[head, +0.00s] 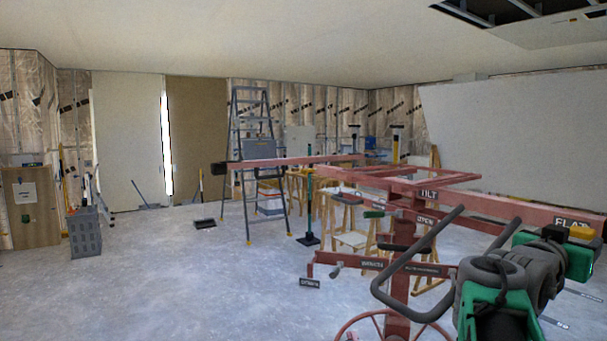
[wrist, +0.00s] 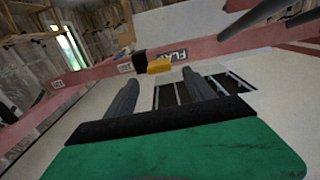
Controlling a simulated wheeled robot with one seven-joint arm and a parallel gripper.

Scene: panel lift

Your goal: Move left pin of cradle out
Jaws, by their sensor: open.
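The red cradle of the panel lift (head: 420,178) stands right of centre in the head view, with labels TILT and FLAT. A yellow piece (head: 582,233) sits on its red bar beside the FLAT label; I cannot tell if it is the left pin. In the wrist view the yellow piece (wrist: 158,66) lies just beyond my fingertips, with a black block (wrist: 138,62) beside it. My gripper (wrist: 160,77) is open, with nothing seen between its two dark fingers. It is apart from the bar as far as I can tell. In the head view my arm hides part of the bar.
A stepladder (head: 250,150) and wooden sawhorses (head: 350,235) stand behind. The ceiling has an opening (head: 500,10) at upper right.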

